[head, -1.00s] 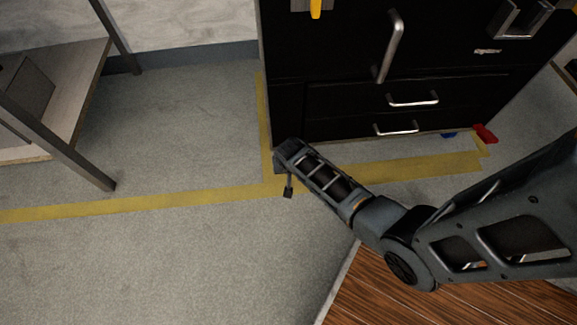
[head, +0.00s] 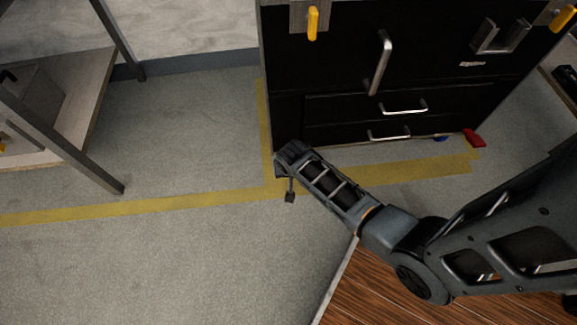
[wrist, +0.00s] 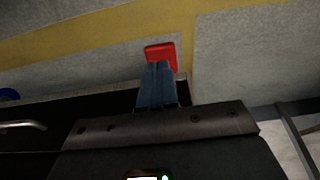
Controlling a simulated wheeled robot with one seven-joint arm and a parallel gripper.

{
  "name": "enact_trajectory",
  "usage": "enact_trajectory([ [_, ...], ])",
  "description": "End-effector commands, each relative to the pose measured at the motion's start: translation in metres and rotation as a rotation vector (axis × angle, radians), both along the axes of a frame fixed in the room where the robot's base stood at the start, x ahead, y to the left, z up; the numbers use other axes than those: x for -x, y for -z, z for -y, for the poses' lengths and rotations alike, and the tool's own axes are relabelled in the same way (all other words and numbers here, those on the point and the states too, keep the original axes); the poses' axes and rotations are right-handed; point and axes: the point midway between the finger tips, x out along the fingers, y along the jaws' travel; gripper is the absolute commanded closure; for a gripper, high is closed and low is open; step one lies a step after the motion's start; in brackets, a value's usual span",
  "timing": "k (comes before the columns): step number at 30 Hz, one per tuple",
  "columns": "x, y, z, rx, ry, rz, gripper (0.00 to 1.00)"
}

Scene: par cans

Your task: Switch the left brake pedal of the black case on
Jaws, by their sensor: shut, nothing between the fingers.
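The black case (head: 345,75) stands on the floor with its front toward me. In the wrist view a red pedal (wrist: 160,52) sits at the case's bottom edge, near the corner on the shelf side. My gripper (wrist: 160,66) is shut and empty, its fingertips right at the red pedal and covering part of it. I cannot tell whether they touch. In the head view my arm's end lies at the case's lower left corner and hides that pedal. Another red pedal (head: 474,137) shows at the lower right corner, with a small blue piece (head: 440,138) beside it.
Yellow tape (head: 150,205) marks the floor around the case. A metal-legged shelf (head: 75,135) stands at the left. A wooden surface (head: 400,300) is at the lower right. The floor between shelf and case is clear.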

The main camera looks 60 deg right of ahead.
Motion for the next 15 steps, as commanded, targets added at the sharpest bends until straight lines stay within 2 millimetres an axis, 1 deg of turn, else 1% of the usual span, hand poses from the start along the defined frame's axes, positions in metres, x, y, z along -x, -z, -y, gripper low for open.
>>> enact_trajectory([
  [1,0.005,-0.014,-0.006,0.000,-0.003,0.000,1.00],
  [6,0.016,-0.035,-0.021,0.000,-0.002,0.000,1.00],
  [10,0.020,-0.044,-0.027,0.000,-0.001,0.001,1.00],
  [15,0.023,-0.047,-0.030,0.000,0.000,0.000,1.00],
])
